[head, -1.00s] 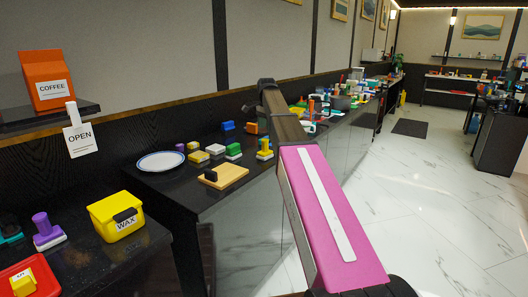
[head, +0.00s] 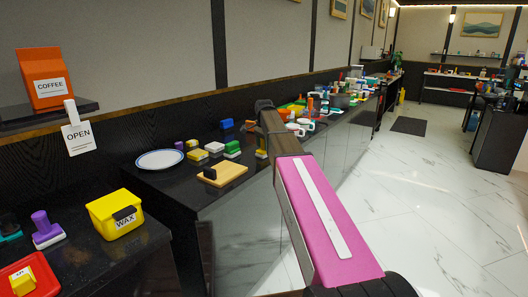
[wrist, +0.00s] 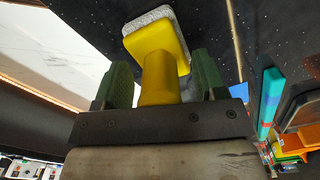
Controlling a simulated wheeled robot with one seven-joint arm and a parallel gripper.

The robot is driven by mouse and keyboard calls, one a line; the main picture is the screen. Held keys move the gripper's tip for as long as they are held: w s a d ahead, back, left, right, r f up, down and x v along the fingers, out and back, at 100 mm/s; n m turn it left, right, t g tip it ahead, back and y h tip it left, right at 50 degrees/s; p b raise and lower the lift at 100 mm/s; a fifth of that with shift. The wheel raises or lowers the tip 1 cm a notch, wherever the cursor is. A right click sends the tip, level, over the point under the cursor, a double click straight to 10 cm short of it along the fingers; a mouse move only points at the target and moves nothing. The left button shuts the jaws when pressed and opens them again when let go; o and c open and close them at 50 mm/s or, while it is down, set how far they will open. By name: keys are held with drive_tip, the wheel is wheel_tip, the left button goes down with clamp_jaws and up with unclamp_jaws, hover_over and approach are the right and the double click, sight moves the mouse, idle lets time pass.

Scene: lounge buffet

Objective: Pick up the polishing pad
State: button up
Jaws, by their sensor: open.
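The polishing pad (wrist: 160,58) has a yellow handle, a yellow square body and a light grey, rough pad face; in the wrist view it is at the upper middle. My gripper (wrist: 162,78) is open, with one green finger on each side of the yellow handle. A gap shows on both sides, so the fingers seem apart from it. In the head view, only a bit of a yellow item (head: 262,153), likely the same pad, shows beside my arm on the dark counter; the arm hides my gripper there.
Left of my arm on the counter are a wooden board (head: 224,176), a white plate (head: 160,160) and several small coloured blocks with pads. A yellow WAX bin (head: 116,215) stands on the nearer counter. In the wrist view, a teal bar (wrist: 270,98) and orange bin (wrist: 296,137) lie right.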

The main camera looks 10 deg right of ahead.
drive_tip(key=c, duration=1)
drive_tip(key=shift+r, duration=0.1)
drive_tip(key=shift+r, duration=0.45)
drive_tip(key=r, duration=0.3)
drive_tip(key=shift+s+a+r, duration=0.25)
drive_tip(key=shift+a+r, duration=0.05)
drive_tip(key=shift+a, duration=0.05)
drive_tip(key=s+a+r, duration=0.2)
drive_tip(key=a, duration=0.1)
drive_tip(key=s+a+r, duration=0.1)
drive_tip(key=a+r, duration=0.1)
drive_tip(key=a, duration=0.1)
drive_tip(key=s+a+r, duration=0.2)
drive_tip(key=a, duration=0.1)
drive_tip(key=shift+s+r, duration=0.2)
drive_tip(key=shift+s, duration=0.15)
